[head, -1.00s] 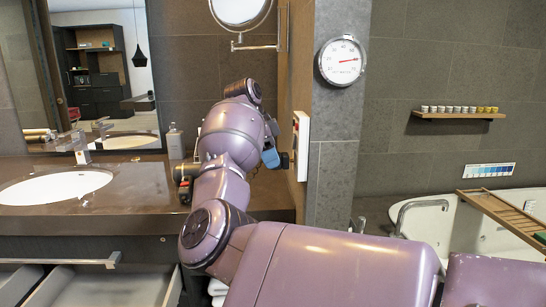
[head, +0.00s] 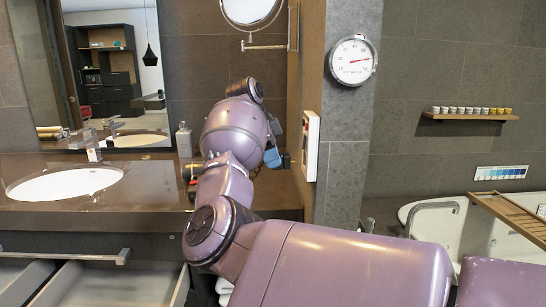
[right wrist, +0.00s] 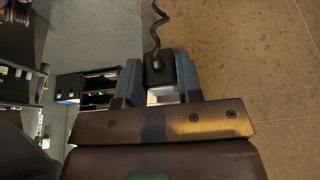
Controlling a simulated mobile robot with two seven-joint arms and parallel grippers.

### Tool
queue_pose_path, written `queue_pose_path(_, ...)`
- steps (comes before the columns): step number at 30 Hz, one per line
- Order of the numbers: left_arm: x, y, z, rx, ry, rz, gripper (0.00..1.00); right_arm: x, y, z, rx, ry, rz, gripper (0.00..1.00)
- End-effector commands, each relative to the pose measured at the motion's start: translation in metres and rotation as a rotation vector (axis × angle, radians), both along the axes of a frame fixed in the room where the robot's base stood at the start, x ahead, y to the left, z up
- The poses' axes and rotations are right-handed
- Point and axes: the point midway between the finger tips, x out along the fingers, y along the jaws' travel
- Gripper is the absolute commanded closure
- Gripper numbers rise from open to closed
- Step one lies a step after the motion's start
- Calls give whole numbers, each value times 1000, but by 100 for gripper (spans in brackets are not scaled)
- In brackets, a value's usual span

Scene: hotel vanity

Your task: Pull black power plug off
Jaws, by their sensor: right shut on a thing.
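The black power plug (right wrist: 160,72) is between the two blue-grey fingers of my right gripper (right wrist: 160,88) in the right wrist view. Its coiled dark cord runs up from it. A pale part shows just below the plug, between the fingers. In the head view my right gripper (head: 277,158) is left of the white wall panel (head: 310,146), with a visible gap between them. The plug is too small to make out surely there, and my arm hides much around it. My left gripper is not in view.
The brown counter (head: 120,212) with a sink (head: 66,182) lies left of my arm. A soap bottle (head: 184,141) stands behind my arm. An open drawer (head: 95,285) sticks out below. A mirror arm (head: 268,46) is above; a bathtub (head: 440,222) is at right.

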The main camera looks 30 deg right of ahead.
Motion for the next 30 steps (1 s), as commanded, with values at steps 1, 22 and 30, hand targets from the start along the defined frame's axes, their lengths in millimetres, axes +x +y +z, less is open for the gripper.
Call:
queue_pose_path(1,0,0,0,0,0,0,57,0,0,0,0,0,0,97)
queue_pose_path(22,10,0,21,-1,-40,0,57,5,9,35,0,-4,0,97)
queue_pose_path(30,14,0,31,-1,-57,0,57,8,14,51,0,-4,0,97)
